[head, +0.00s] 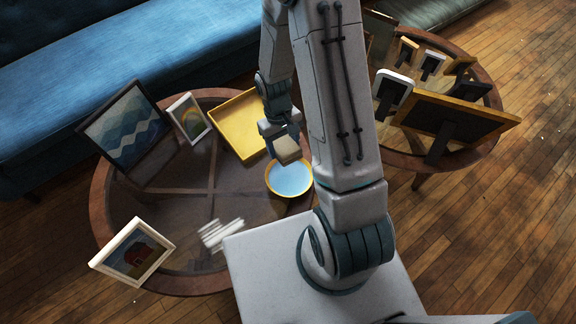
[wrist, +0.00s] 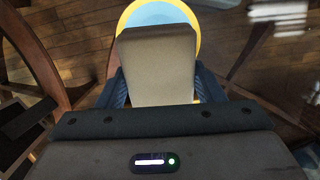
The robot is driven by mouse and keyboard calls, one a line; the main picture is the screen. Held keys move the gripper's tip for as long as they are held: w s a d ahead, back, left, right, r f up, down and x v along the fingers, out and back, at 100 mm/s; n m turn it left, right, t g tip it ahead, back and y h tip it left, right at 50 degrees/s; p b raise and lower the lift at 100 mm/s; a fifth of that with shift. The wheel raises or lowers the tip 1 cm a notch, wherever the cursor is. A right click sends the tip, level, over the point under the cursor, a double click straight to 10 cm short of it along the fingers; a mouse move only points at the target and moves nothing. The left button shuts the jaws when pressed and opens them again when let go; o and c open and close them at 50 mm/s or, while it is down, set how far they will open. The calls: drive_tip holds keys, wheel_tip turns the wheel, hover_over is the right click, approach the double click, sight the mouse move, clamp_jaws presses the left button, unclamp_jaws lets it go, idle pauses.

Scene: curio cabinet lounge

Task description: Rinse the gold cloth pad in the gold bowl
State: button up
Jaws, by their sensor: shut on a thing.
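The gold bowl (head: 290,178) stands on the round glass table, with a gold rim and a pale blue inside that looks like water. My gripper (head: 287,148) is just above the far side of the bowl in the head view. It is shut on the cloth pad (head: 288,151), a beige-tan block. In the wrist view the pad (wrist: 157,62) sits between the fingers and covers part of the bowl (wrist: 158,14) beyond it. The pad seems to be above the bowl, not in it; its exact height I cannot tell.
A yellow tray (head: 240,134) lies behind the bowl. A second table (head: 407,158) with several frames is at right.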

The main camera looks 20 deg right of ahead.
sight(289, 157)
drive_tip(key=f+b, duration=0.1)
drive_tip(key=s+f+b, duration=0.1)
drive_tip(key=b, duration=0.1)
drive_tip(key=shift+s+d+f+n+g, duration=0.15)
drive_tip(key=shift+s+f+n+g, duration=0.05)
drive_tip(key=shift+n+g, duration=0.1)
drive_tip(key=shift+s+d+f+h+b, duration=0.2)
drive_tip(key=shift+s+h+b, duration=0.3)
drive_tip(key=shift+b, duration=0.4)
drive_tip(key=shift+s+f, duration=0.1)
drive_tip(key=shift+f, duration=0.05)
wheel_tip(289, 157, down, 5)
drive_tip(key=b, duration=0.4)
drive_tip(key=shift+f+b, duration=0.15)
drive_tip(key=shift+b, duration=0.25)
drive_tip(key=shift+f, duration=0.15)
drive_tip(key=shift+f+b, duration=1.55)
drive_tip(key=shift+f, duration=0.45)
drive_tip(key=shift+r, duration=0.15)
wheel_tip(289, 157, up, 6)
drive_tip(key=p, duration=0.5)
drive_tip(key=shift+p, duration=0.3)
